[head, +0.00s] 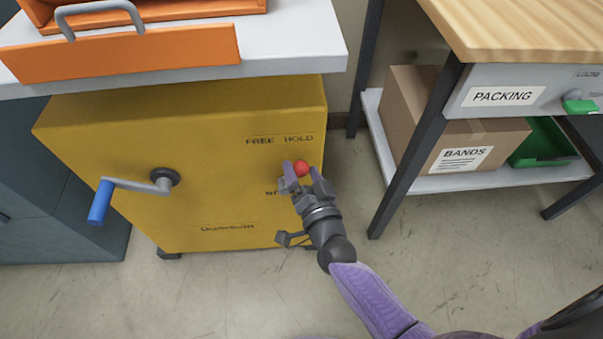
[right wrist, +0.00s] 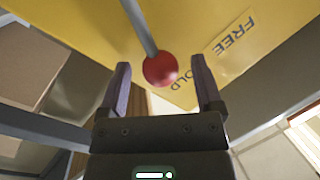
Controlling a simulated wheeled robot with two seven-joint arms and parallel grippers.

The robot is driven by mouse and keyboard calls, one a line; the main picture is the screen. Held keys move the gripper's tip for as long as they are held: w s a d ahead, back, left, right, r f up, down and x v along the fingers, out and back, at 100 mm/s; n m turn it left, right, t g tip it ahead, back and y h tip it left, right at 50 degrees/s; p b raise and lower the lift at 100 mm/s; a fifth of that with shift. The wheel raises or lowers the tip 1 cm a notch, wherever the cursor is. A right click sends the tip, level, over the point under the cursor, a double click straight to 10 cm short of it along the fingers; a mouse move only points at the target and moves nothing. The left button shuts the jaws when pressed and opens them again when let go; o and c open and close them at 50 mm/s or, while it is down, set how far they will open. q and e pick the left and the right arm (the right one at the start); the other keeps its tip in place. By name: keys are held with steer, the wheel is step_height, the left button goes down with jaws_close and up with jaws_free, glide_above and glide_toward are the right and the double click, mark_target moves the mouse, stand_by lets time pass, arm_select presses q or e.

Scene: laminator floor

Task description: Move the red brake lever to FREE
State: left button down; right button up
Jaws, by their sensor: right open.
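The red brake lever knob (head: 302,168) stands in front of the yellow cabinet (head: 200,215), below the "FREE HOLD" label (head: 279,140). In the right wrist view the red knob (right wrist: 160,69) sits at the end of a grey rod (right wrist: 138,25). My right gripper (head: 302,175) is open, with one finger on each side of the knob. In the right wrist view both fingers (right wrist: 164,85) stand apart from the knob, with gaps on both sides. The lever's rod is hidden in the head view. My left gripper is not in view.
A crank with a blue handle (head: 100,202) sticks out of the cabinet's front at left. At right stands a packing table (head: 530,30) with a "BANDS" box (head: 455,145) and green bin (head: 545,142). Open floor lies in front.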

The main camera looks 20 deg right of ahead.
steer(key=shift+w, duration=0.1)
steer(key=shift+c, duration=1.5)
jaws_close()
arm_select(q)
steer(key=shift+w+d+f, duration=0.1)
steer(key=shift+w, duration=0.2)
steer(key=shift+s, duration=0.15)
